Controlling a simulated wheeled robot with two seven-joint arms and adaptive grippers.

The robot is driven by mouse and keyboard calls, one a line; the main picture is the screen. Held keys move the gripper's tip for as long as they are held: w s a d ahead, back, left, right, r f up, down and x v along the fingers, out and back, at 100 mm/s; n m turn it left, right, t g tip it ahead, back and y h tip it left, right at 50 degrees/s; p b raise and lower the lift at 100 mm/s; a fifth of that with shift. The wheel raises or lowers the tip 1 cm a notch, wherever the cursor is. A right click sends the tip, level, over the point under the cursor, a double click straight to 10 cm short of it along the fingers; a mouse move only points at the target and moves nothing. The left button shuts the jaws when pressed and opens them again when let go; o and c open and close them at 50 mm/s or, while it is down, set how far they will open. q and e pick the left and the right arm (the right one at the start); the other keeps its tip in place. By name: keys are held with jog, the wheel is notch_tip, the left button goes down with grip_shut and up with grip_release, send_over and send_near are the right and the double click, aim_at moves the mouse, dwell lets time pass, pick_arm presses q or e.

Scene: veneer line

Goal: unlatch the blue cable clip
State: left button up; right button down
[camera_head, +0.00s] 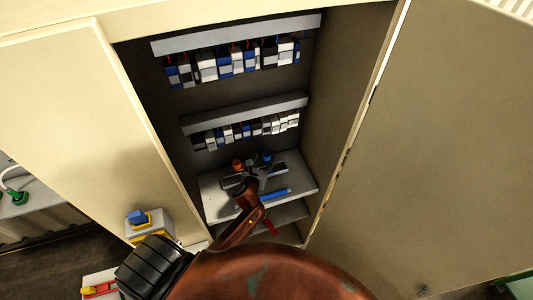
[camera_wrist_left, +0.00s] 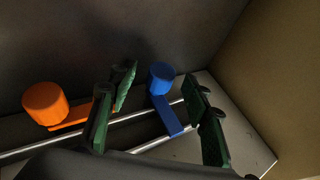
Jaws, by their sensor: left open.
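The blue cable clip (camera_wrist_left: 163,80) has a round knob and a flat strap running down from it, on the shelf near the back wall of the cabinet. It also shows small in the head view (camera_head: 267,158). My left gripper (camera_head: 262,175) reaches into the cabinet. In the left wrist view, its two green-padded fingers (camera_wrist_left: 160,92) are open, with the clip seen between them and nothing held. I cannot tell whether they touch it. An orange clip (camera_wrist_left: 45,104) of similar shape stands to the left, outside the fingers. My right gripper is not in view.
The cabinet shelf (camera_head: 304,178) carries a blue bar (camera_head: 276,193) in front of the gripper. Rows of blue, white and black modules (camera_head: 232,62) hang above. Open doors (camera_head: 80,110) stand on both sides. A red object (camera_head: 270,227) shows below the shelf.

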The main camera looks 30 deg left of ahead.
aim_at(266, 155)
pick_arm(q)
jog(key=x, duration=0.3)
jog(key=shift+w+d+f, duration=0.1)
jog(key=shift+w+d, duration=0.15)
jog(key=shift+w+a+f, duration=0.15)
jog(key=shift+w+f, duration=0.1)
jog(key=shift+w, duration=0.25)
jog(key=shift+a, duration=0.1)
jog(key=c, duration=0.7)
grip_shut()
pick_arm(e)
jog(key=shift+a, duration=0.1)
